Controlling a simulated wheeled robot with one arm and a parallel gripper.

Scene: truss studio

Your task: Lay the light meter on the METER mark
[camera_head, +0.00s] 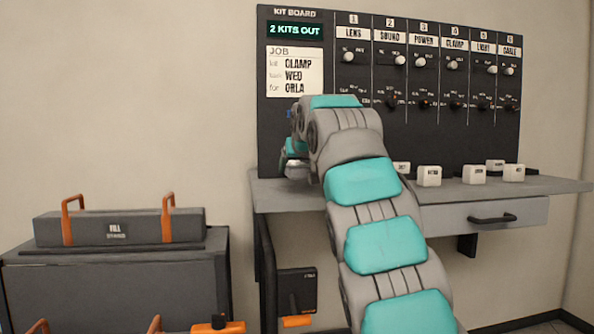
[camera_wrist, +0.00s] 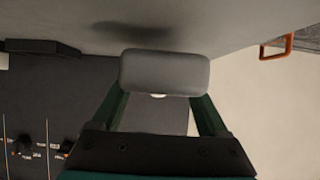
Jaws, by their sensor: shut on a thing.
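My gripper (camera_wrist: 162,92) is shut on a grey, rounded block, which I take for the light meter (camera_wrist: 165,70). Its green fingers stand on both sides of the block, and a small white spot shows just beneath it. A dark shadow on the grey surface beyond lies apart from the block. In the head view my gripper (camera_head: 294,160) is at the left end of the shelf, partly hidden by my arm. I cannot make out the METER mark in either view.
The grey shelf (camera_head: 546,185) runs under the kit board (camera_head: 300,130) with its knobs. Several small pale blocks, one of them here (camera_head: 429,176), stand on the shelf right of my arm. A long case (camera_head: 120,228) with orange handles lies on the dark cabinet at left.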

